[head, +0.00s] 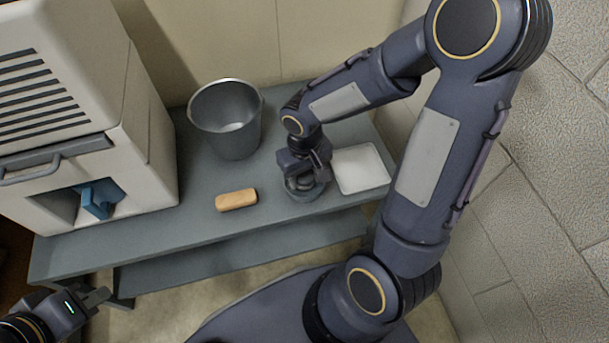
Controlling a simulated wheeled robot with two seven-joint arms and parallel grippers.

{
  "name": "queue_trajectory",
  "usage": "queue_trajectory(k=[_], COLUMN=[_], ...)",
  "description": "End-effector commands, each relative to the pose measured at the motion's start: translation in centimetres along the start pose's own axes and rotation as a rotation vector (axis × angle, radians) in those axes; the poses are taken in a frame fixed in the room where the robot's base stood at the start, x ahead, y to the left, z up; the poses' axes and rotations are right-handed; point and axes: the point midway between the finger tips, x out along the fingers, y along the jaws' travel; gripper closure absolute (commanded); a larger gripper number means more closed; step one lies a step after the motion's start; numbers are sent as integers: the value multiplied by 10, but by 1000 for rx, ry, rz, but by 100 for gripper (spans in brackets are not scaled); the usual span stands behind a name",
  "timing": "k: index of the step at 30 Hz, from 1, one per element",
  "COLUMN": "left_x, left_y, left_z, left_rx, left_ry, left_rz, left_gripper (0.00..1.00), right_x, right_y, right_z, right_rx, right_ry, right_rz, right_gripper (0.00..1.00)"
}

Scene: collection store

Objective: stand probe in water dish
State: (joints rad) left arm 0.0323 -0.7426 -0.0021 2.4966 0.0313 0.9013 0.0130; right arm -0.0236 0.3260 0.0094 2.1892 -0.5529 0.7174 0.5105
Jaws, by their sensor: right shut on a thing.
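My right gripper (304,178) points down over the right part of the grey bench and is shut on a small dark thing, which I take to be the probe; the jaws and wrist hide most of it. A low, round, dark grey dish (306,196), likely the water dish, shows just below the jaws. I cannot tell whether the held thing touches the dish's bottom or stands upright. My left gripper (100,298) is at the lower left, in front of the bench and away from these things; its jaw opening is unclear.
A white square tray (361,169) lies just right of the dish. A tan block (236,200) lies to the left, with a grey bucket (228,122) behind it. A white cabinet (75,110) with a blue part (98,199) fills the left. The bench's front left is clear.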

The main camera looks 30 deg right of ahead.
Motion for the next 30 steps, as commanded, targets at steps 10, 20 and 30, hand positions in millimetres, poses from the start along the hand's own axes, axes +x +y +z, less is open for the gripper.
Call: queue_trajectory(k=[10,20,30], left_x=[4,4,-13], left_y=[-2,-2,6], left_z=[2,2,-7], left_rx=[0,0,0], left_ry=[1,1,0], left_rz=[0,0,0], left_gripper=[100,100,100], right_x=[5,5,-28], right_y=[0,0,0], right_z=[0,0,-1], right_rx=[-1,-1,-1], right_ry=[1,0,5], right_rz=[0,0,1], right_gripper=[79,47,47])
